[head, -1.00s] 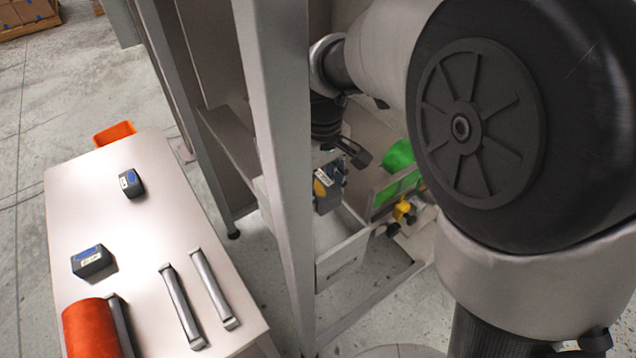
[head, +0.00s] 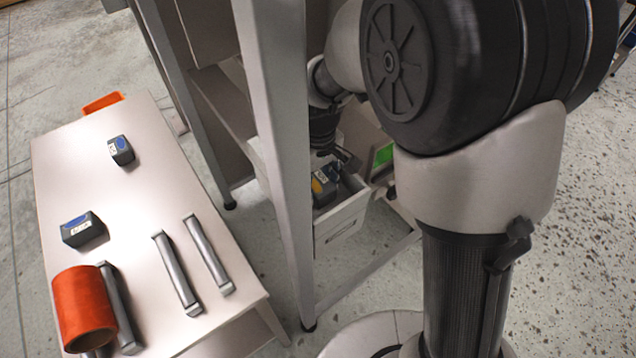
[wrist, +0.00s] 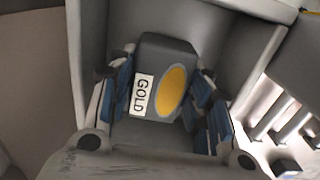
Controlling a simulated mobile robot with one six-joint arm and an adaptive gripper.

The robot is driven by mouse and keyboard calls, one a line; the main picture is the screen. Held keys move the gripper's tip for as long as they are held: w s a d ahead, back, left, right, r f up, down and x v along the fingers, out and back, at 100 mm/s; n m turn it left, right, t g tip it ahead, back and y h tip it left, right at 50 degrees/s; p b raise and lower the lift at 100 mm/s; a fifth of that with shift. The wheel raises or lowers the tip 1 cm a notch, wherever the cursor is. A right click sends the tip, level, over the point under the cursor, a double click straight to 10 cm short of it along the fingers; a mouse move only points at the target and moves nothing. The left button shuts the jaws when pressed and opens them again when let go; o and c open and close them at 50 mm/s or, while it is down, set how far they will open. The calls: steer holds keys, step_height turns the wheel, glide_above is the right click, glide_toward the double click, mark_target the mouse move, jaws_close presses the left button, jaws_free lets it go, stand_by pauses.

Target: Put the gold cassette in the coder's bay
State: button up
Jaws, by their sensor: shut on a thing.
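The gold cassette (wrist: 151,64) is a dark grey block with a yellow oval and a white "GOLD" label. My gripper (wrist: 162,98) is shut on it, with blue pads on both sides. In the head view the cassette (head: 323,186) is at the mouth of a pale open-topped drawer-like bay (head: 343,222) behind the grey frame post. My gripper (head: 338,161) is above it, partly hidden. In the wrist view, pale walls (wrist: 258,62) stand around the cassette. I cannot tell whether it touches the bay's floor.
A grey post (head: 277,150) stands in front of the bay. A green item (head: 383,155) lies right of the bay.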

mark_target(318, 182)
steer(key=shift+f, duration=0.1)
steer(key=o, duration=1.1)
step_height(318, 182, up, 11)
steer(key=p, duration=0.3)
steer(key=s+d+r+m+t, duration=0.2)
steer(key=s+d+r+m, duration=0.1)
steer(key=s+d+r, duration=0.5)
steer(key=shift+s+d+r+m+t+p, duration=0.1)
steer(key=shift+s+d+r+m+t, duration=0.45)
steer(key=shift+s, duration=1.4)
steer(key=shift+s+d+r+m+t+p, duration=0.1)
steer(key=shift+s+d+m+t, duration=0.2)
steer(key=shift+s+d+m, duration=1.1)
steer(key=shift+s+d+r+n+t+p, duration=0.1)
steer(key=shift+s+d+r+t, duration=0.25)
steer(key=shift+s, duration=2.1)
steer(key=shift+f, duration=0.1)
